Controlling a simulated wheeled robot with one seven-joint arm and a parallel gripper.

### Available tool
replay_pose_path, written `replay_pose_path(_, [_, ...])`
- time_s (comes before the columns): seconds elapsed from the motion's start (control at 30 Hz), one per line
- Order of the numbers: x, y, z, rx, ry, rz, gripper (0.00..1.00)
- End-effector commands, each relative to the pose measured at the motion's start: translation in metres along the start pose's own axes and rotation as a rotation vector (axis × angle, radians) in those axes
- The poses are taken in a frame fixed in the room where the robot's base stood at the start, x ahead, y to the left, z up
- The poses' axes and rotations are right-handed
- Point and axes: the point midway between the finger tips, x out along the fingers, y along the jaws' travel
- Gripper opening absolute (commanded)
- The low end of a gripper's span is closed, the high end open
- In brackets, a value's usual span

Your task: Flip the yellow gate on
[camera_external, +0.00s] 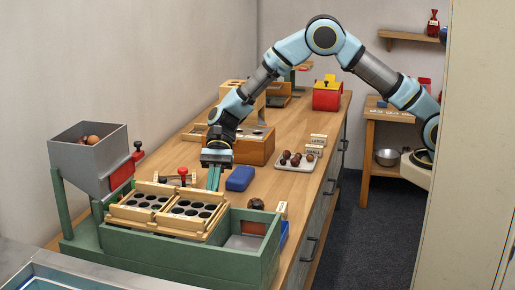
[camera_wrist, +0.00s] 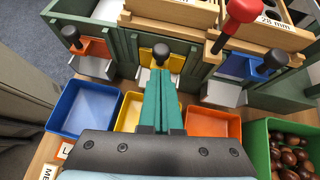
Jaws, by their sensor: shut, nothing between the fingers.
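The yellow gate (camera_wrist: 147,57) shows in the wrist view on the front of the green sorter, at top centre, with a black knob (camera_wrist: 162,52) on it. My gripper (camera_wrist: 161,75) is shut and empty, its teal fingers together. Its tips appear just below the knob and partly cover the gate and its chute; I cannot tell whether they touch. In the external view my gripper (camera_external: 214,182) points down beside the back of the green sorter (camera_external: 170,255). The yellow gate is hidden there.
An orange gate (camera_wrist: 97,47) and a blue gate (camera_wrist: 236,67) flank the yellow one. A red-knobbed lever (camera_wrist: 239,12) rises at upper right. Below stand blue (camera_wrist: 62,112), yellow (camera_wrist: 124,123) and orange (camera_wrist: 229,128) trays, and a green bin (camera_wrist: 254,133) of chestnuts.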

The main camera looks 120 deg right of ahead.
Motion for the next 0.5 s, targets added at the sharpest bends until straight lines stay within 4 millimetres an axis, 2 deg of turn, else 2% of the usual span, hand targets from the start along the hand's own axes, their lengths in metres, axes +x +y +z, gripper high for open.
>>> replay_pose_path(0.4, [-0.0001,-0.0002,0.0040,0.000,0.000,-0.001,0.00])
replay_pose_path(0.5, [-0.0047,-0.0003,0.0107,-0.001,0.000,-0.001,0.00])
